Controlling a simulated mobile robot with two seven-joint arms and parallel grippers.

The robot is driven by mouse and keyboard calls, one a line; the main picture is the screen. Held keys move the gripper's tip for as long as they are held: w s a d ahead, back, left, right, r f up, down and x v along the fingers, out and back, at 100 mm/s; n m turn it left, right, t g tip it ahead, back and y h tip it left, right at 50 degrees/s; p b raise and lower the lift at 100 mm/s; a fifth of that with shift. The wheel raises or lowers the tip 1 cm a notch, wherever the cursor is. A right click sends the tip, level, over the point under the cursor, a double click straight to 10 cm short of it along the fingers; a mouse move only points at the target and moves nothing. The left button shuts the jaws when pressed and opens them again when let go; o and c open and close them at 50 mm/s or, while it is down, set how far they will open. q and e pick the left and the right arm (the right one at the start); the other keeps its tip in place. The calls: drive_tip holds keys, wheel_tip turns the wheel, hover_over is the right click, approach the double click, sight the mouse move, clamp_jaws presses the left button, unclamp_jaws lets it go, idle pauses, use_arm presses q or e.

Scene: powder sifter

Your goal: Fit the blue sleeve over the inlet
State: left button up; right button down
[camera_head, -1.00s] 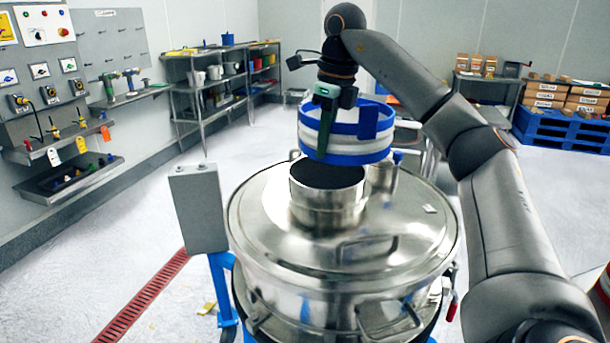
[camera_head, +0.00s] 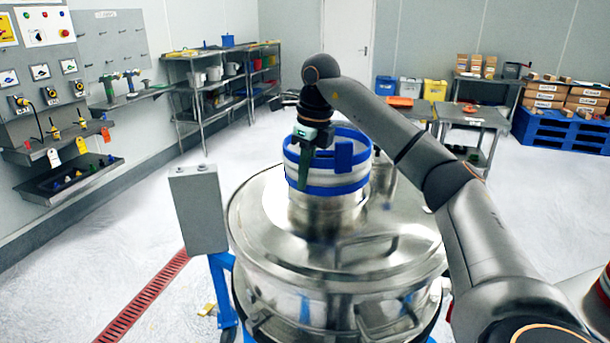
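The blue sleeve (camera_head: 335,178) is a white band with blue top and bottom rims and a blue tab. It sits at the top of the steel inlet (camera_head: 325,218) on the sifter lid (camera_head: 270,240). Its lower rim hides the inlet's mouth, and I cannot tell how far it overlaps the inlet. My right gripper (camera_head: 304,176) points down at the sleeve's near left side. One green finger shows outside the sleeve wall; the other finger is hidden, and the gripper appears shut on the wall. My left gripper is not in view.
A grey box on a blue post (camera_head: 198,208) stands left of the sifter. A lid handle (camera_head: 366,250) lies in front of the inlet. A small steel port stands behind it at right, partly hidden by my arm.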

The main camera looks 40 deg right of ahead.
drive_tip(key=shift+f, duration=0.15)
drive_tip(key=shift+s+f, duration=0.2)
drive_tip(key=shift+f, duration=0.4)
drive_tip(key=c, duration=1)
unclamp_jaws()
drive_tip(key=shift+a, duration=0.2)
drive_tip(key=shift+c, duration=0.2)
drive_tip(key=shift+d+r, duration=0.1)
drive_tip(key=shift+r, duration=0.3)
drive_tip(key=r, duration=0.8)
drive_tip(key=s+r, duration=0.1)
drive_tip(key=r, duration=0.3)
drive_tip(key=shift+s+d+r, duration=0.1)
drive_tip(key=shift+d+r, duration=0.15)
drive_tip(key=shift+d, duration=0.15)
drive_tip(key=shift+a, duration=0.1)
